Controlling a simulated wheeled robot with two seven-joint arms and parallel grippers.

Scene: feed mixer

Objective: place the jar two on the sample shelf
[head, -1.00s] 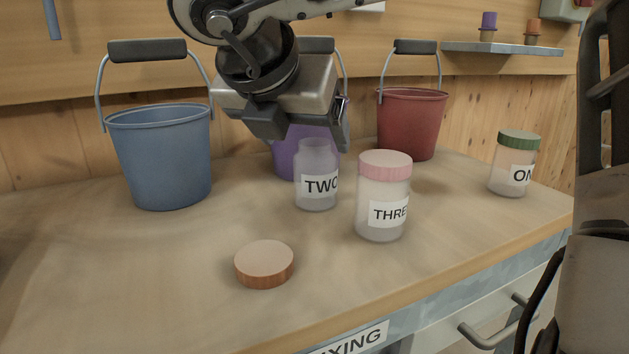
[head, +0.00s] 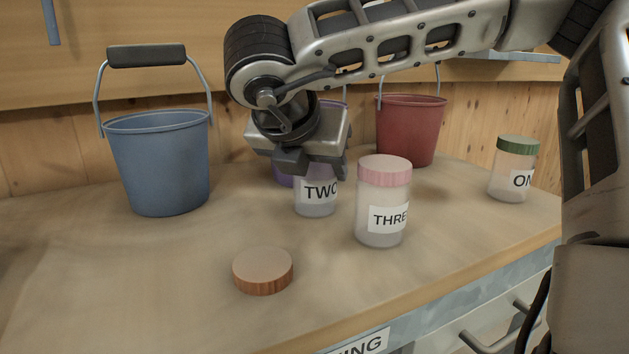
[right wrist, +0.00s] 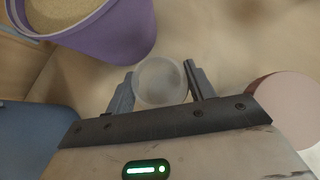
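Jar two (head: 316,203) is a clear, lidless jar with a "TWO" label, upright on the bench. My right gripper (head: 310,168) points down over its top. In the right wrist view, the round mouth of jar two (right wrist: 160,82) lies between the two fingers of my right gripper (right wrist: 160,84). The fingers stand apart, one on each side and very close to it; firm contact does not show. The sample shelf (head: 515,57) is a grey ledge on the back wall at upper right, mostly hidden by my right arm. My left gripper is out of view.
Jar three (head: 382,205), pink-lidded, stands close right of jar two. Jar one (head: 512,170), green-lidded, is farther right. An orange-brown lid (head: 263,270) lies in front. A blue bucket (head: 160,165), a purple bucket (right wrist: 115,35) and a red bucket (head: 410,130) stand behind.

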